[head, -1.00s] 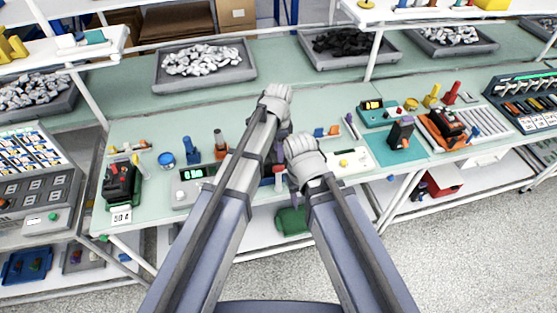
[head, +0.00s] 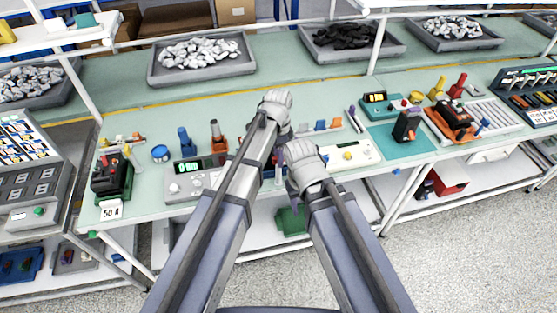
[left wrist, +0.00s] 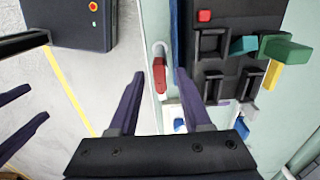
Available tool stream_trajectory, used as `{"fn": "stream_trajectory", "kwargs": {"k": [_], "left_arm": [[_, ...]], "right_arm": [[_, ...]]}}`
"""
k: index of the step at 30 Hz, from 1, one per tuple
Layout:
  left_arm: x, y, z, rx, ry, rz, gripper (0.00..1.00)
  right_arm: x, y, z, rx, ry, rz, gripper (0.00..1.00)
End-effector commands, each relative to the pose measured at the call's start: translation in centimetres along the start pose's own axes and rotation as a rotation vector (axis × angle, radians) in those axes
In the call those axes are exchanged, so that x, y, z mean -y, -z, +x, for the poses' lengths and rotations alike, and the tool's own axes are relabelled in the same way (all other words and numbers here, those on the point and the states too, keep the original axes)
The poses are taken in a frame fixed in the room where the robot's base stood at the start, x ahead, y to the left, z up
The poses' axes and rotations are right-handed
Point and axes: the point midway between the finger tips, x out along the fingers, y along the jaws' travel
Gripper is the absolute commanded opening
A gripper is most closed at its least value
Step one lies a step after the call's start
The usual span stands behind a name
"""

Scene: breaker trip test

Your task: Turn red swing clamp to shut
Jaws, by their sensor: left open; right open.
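The red swing clamp (left wrist: 159,75) shows in the left wrist view as a small red handle on a pale metal loop at the bench edge. It lies between the two fingertips of my left gripper (left wrist: 160,88), which is open; I cannot tell whether they touch it. In the head view my left gripper (head: 279,122) is over the bench's front part, and the arms hide most of the clamp's surroundings. My right gripper (head: 300,178) is open, lower and nearer, at the bench's front edge. Its dark fingers also show at the left of the left wrist view (left wrist: 22,125).
A black fixture (left wrist: 215,85) with a red button and green and teal handles stands right of the clamp in the left wrist view. In the head view a grey meter box (head: 180,187) is left of my arms and a teal mat (head: 385,145) is right. Grey bins (head: 200,78) stand behind.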

Motion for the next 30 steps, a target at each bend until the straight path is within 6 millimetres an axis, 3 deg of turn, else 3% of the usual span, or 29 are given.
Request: {"fn": "stream_trajectory", "kwargs": {"k": [7, 20, 30], "left_arm": [[0.00, 0.00, 0.00, 0.000, 0.000, 0.000, 0.49], [0.00, 0.00, 0.01, 0.000, 0.000, 0.000, 0.00], [-0.01, 0.00, 0.01, 0.000, 0.000, 0.000, 0.00]], "right_arm": [[0.00, 0.00, 0.00, 0.000, 0.000, 0.000, 0.50], [0.00, 0.00, 0.01, 0.000, 0.000, 0.000, 0.50], [0.00, 0.00, 0.01, 0.000, 0.000, 0.000, 0.50]]}}
